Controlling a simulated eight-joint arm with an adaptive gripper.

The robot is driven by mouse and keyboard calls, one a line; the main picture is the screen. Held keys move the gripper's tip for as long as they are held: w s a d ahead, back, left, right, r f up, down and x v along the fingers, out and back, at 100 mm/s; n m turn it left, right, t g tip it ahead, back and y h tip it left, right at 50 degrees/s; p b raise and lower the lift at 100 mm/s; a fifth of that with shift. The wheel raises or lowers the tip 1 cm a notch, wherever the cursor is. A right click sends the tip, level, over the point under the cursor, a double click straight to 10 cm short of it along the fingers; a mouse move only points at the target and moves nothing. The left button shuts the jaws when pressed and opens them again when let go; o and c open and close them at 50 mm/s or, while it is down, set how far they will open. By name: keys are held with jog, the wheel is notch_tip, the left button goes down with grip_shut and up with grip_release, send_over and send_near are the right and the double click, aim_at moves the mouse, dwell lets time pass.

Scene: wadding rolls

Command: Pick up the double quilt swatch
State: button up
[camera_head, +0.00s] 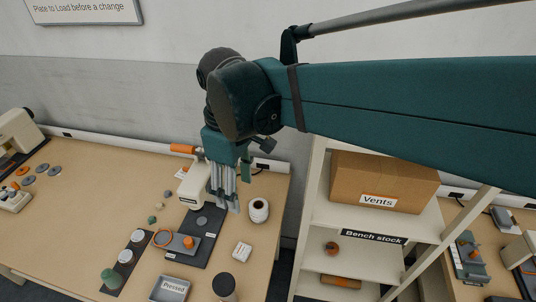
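My gripper (224,203) hangs from the teal arm with its grey fingers pointing down, above the back part of a dark mat (191,256) on the bench. I cannot tell how far apart the fingers are, and nothing clearly shows between them. No piece can be surely told as the double quilt swatch at this size. Small round grey and green pieces (152,220) lie on the bench left of the mat. A small white block or packet (242,251) lies right of the mat. The gripper hides part of a white device (190,187) behind it.
A grey tray marked "Pressed" (173,287), a dark canister (224,286) and a white roll (259,210) stand around the mat. A dark strip (116,276) holds white-topped jars. A shelf with a "Vents" box (378,183) stands right. The bench's left middle is mostly clear.

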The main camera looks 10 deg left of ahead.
send_over(245, 251)
notch_tip(245, 251, down, 25)
jog(key=shift+w+d+r, duration=0.1)
jog(key=shift+f+b, duration=0.3)
jog(key=shift+f, duration=1)
jog(key=shift+f, duration=0.1)
jog(key=shift+f+b, duration=0.65)
jog(key=shift+f, duration=1.9)
jog(key=c, duration=0.9)
